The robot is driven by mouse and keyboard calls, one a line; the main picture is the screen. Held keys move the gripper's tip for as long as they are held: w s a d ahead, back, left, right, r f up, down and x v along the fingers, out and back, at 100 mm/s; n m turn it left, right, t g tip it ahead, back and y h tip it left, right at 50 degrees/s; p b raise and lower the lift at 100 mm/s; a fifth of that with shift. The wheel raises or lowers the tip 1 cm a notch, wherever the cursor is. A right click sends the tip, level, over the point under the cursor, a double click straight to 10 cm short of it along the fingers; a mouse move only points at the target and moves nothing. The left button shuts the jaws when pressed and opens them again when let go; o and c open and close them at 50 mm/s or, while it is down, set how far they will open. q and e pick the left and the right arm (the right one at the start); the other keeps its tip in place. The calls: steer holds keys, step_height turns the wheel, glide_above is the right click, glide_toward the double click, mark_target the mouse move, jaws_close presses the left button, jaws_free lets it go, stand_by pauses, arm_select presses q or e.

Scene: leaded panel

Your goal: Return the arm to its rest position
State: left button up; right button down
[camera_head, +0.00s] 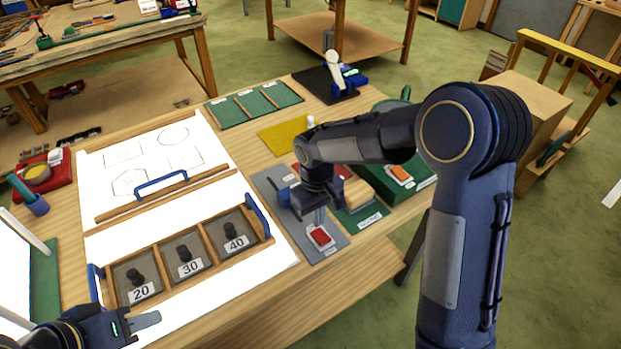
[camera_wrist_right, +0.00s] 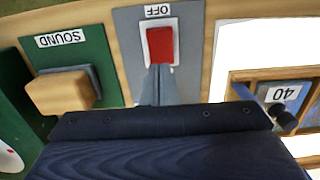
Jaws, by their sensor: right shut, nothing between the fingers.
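My right arm reaches over the table from the right. Its gripper (camera_head: 318,215) points down above a grey plate (camera_head: 330,252) with a red rocker switch (camera_head: 321,237). In the right wrist view the gripper's fingers (camera_wrist_right: 158,80) are together and empty, close by the near end of the red switch (camera_wrist_right: 160,45); whether they touch it I cannot tell. The label (camera_wrist_right: 157,11) there reads OFF. My left gripper (camera_head: 145,321) is at the lower left corner, beside the white sheet; its jaw opening is unclear.
A wooden tray (camera_head: 190,250) with blue handles holds weights marked 20, 30 and 40. A wooden SOUND block (camera_wrist_right: 58,92) sits beside the switch. A green box (camera_head: 405,185) is at the right. A yellow sheet (camera_head: 283,135) and green tray (camera_head: 255,103) lie behind.

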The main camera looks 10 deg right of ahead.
steer(key=shift+w+a+r+b, duration=0.15)
steer(key=shift+w+r+b, duration=0.2)
steer(key=shift+r, duration=0.3)
steer(key=shift+w+a+r+b, duration=0.1)
steer(key=shift+r+b, duration=0.3)
steer(key=shift+r, duration=0.2)
step_height(320, 180, up, 7)
steer(key=w, duration=0.1)
steer(key=s+d+r+m+t+y, duration=0.1)
steer(key=s+d+r+y, duration=0.1)
steer(key=s+d+r, duration=0.25)
arm_select(q)
steer(key=shift+a+f+b, duration=0.1)
steer(key=shift+f+b, duration=0.25)
steer(key=shift+f, duration=0.15)
arm_select(e)
steer(key=s+d+f+m+t+y, duration=0.1)
steer(key=s+m+t, duration=0.1)
steer(key=s, duration=0.8)
steer(key=s+d+f+m+t+y, duration=0.1)
steer(key=s+d+m+t, duration=0.1)
steer(key=s, duration=0.8)
steer(key=shift+d+f+m+t, duration=0.15)
steer(key=shift+m+t, duration=0.15)
steer(key=shift+t, duration=0.4)
